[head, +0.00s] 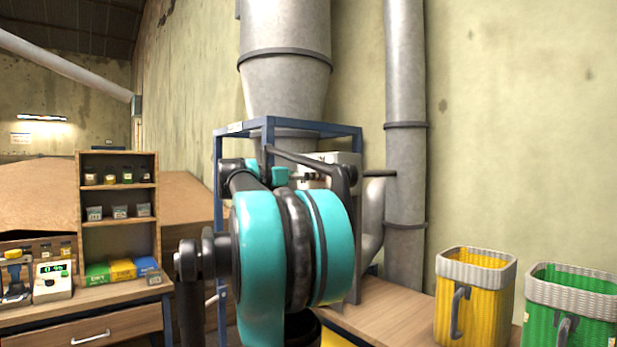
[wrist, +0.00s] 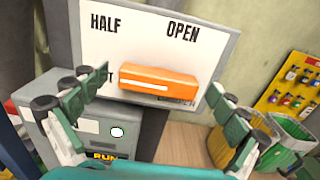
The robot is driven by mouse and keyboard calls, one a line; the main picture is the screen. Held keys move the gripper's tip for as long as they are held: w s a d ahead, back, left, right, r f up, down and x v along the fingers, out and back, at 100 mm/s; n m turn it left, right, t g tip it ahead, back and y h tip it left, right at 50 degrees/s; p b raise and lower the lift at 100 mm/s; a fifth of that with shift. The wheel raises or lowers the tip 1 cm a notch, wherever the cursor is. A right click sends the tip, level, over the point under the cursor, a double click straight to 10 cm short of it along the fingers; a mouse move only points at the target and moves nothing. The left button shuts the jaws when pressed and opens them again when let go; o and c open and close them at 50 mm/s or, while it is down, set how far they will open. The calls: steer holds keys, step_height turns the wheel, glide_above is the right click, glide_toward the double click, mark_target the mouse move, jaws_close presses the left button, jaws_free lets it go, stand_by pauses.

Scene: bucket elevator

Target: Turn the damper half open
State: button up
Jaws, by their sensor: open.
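The damper's orange handle (wrist: 160,84) shows in the wrist view on a white plate (wrist: 145,40). The handle lies almost level, tilted slightly down to the right, with a white line along its face. The plate reads HALF at upper left and OPEN at upper right. A label at the handle's left end is partly hidden; only its last letter, T, shows clearly. My gripper (wrist: 161,86) is open, with one finger on each side of the handle and visible gaps between. In the head view my arm hides most of the damper area.
A grey box (wrist: 98,125) with a lit round spot and a RUN label sits below the plate. A yellow bin (head: 470,310) and a green bin (head: 570,315) stand at right. A blue frame (head: 290,127) and a grey pipe (head: 405,150) stand close around my arm.

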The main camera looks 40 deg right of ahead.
steer(key=shift+c, duration=0.3)
steer(key=c, duration=1.1)
steer(key=m, duration=0.8)
steer(key=shift+s+f, duration=0.1)
steer(key=shift+s, duration=0.1)
steer(key=shift+m, duration=0.5)
steer(key=o, duration=1.2)
steer(key=shift+c, duration=0.2)
